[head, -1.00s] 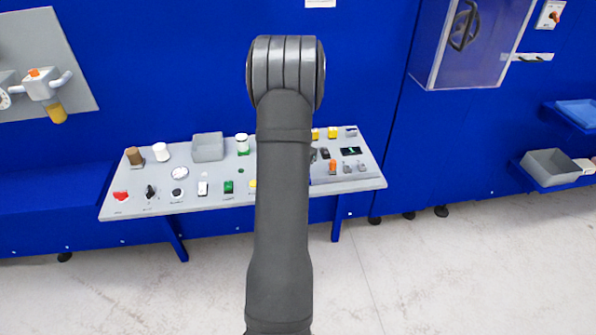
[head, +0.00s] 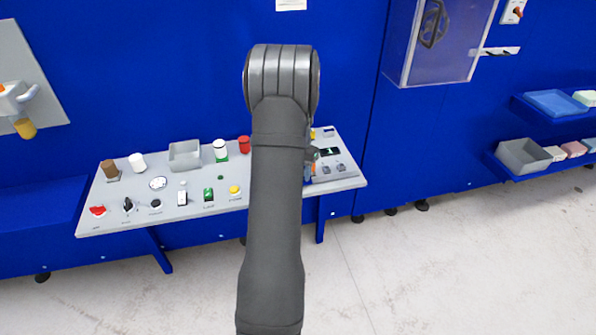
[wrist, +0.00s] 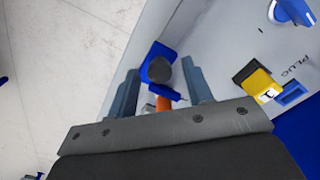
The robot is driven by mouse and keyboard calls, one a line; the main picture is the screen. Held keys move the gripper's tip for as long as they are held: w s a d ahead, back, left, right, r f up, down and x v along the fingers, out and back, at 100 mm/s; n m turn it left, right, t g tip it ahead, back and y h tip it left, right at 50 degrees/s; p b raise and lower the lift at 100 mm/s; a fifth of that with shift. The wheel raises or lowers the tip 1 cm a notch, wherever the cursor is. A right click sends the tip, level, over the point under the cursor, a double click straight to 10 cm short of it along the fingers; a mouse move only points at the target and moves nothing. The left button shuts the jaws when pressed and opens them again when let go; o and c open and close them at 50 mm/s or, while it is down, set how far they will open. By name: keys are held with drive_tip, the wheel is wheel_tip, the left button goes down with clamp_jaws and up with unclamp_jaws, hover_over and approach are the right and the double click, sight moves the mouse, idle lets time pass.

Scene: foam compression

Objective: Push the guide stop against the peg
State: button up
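My gripper (wrist: 160,67) is open, with its two grey fingers apart in the wrist view. Between them a blue block (wrist: 153,73) with a dark round cap (wrist: 158,69) shows near the panel's edge. An orange piece (wrist: 163,103) lies nearer the palm, partly hidden by it. I cannot tell for certain which of these is the guide stop and which is the peg, nor whether a finger touches either. In the head view my arm hides most of this spot; a sliver of orange (head: 313,169) shows beside it.
The grey panel (head: 225,203) carries several knobs, buttons and switches. In the wrist view a yellow-and-black plug (wrist: 259,83), a blue socket (wrist: 292,93) and a blue knob (wrist: 293,11) lie to the right. Bare floor (wrist: 75,45) shows beyond the panel's edge at left.

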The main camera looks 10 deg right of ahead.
wheel_tip(320, 180, up, 17)
drive_tip(key=shift+r, duration=0.2)
idle(0.5)
wheel_tip(320, 180, down, 18)
drive_tip(key=shift+r, duration=0.25)
idle(0.5)
drive_tip(key=shift+r, duration=0.1)
